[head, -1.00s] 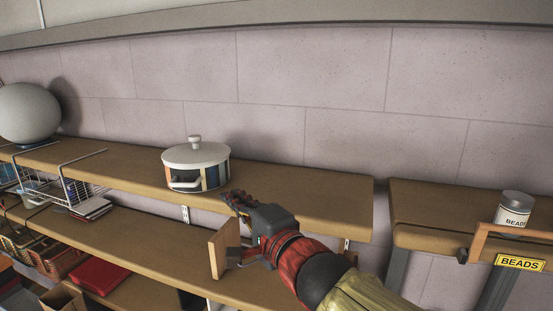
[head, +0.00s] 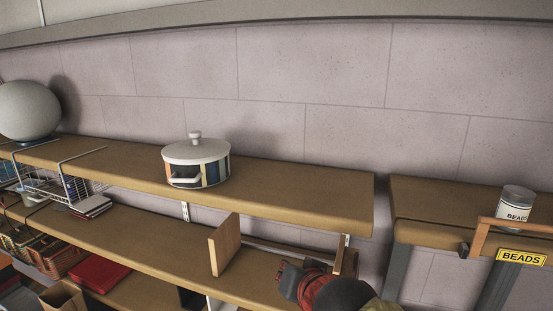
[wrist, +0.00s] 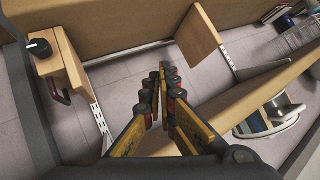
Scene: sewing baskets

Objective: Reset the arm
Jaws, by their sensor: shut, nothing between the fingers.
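My gripper (wrist: 166,95) shows in the wrist view with its two fingers together and nothing between them. It hangs over the shelving, apart from the things around it. In the head view only part of my red and black arm shows at the bottom edge, right of centre, and the fingers are hidden there.
A lidded striped pot (head: 196,163) stands on the upper shelf (head: 290,196). A wooden divider (head: 224,245) stands upright on the lower shelf. A beads can (head: 515,203) sits on the right shelf. A wire basket (head: 50,185) hangs at left. The upper shelf right of the pot is clear.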

